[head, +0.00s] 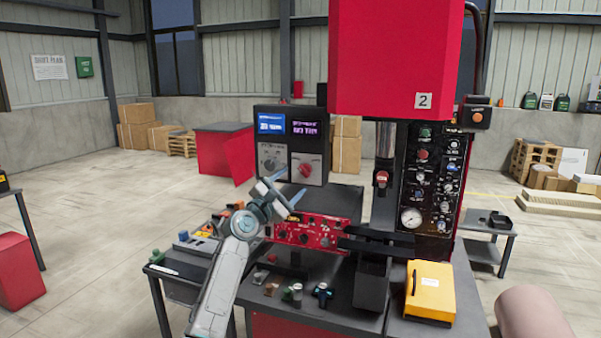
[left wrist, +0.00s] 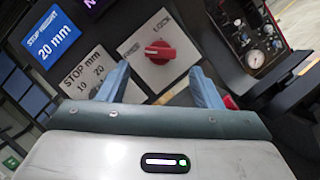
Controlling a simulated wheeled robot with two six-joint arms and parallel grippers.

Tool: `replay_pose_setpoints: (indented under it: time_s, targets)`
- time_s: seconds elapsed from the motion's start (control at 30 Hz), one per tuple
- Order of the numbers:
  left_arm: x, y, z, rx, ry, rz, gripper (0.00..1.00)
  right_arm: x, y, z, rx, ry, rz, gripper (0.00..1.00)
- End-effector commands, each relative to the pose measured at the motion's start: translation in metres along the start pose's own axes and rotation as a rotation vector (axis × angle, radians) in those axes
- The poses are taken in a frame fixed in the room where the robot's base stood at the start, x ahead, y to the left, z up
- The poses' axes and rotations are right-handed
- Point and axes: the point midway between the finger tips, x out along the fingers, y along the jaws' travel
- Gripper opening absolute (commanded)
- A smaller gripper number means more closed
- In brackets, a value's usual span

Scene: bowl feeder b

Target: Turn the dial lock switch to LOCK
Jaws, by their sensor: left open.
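The dial lock switch is a red knob (head: 305,169) on a pale square plate, on the dark control box below its small screens. In the left wrist view the knob (left wrist: 159,52) lies nearly crosswise, with a pale mark toward its left end. The word LOCK (left wrist: 162,22) is printed above it on the plate; other lettering there is too small to read. My left gripper (head: 292,184) is open and empty, in front of the box just below and left of the knob. In the left wrist view its fingertips (left wrist: 158,70) stand either side of the knob, apart from it.
A grey STOP mm dial plate (head: 271,158) sits left of the knob. Below is a red control panel (head: 312,232). The red press head (head: 395,55) and a gauge panel (head: 432,180) stand to the right. A yellow case (head: 430,290) lies on the bench.

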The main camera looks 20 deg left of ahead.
Motion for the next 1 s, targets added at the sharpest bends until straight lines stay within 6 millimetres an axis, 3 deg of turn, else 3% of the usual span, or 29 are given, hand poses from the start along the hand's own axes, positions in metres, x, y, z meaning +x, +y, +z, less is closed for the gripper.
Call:
replay_pose_setpoints:
  time_s: [0.1, 0.3, 0.73, 0.97, 1.0]
  targets:
    - [0.023, 0.002, 0.002, -0.003, 0.0, 0.001, 0.59, -0.007, 0.003, -0.001, -0.001, -0.001, 0.003, 0.36]
    - [0.045, 0.001, 0.0, 0.0, 0.001, 0.001, 0.59, -0.01, 0.009, 0.0, -0.004, -0.003, 0.009, 0.36]
    - [0.053, 0.0, -0.001, 0.001, 0.002, 0.001, 0.59, -0.01, 0.008, 0.001, -0.003, -0.004, 0.008, 0.36]
    - [0.053, 0.0, -0.001, 0.002, 0.002, 0.001, 0.16, -0.01, 0.0, 0.002, 0.0, -0.005, -0.001, 0.36]
    - [0.053, 0.0, -0.001, 0.002, 0.002, 0.001, 0.15, -0.01, -0.001, 0.002, 0.0, -0.005, -0.002, 0.36]
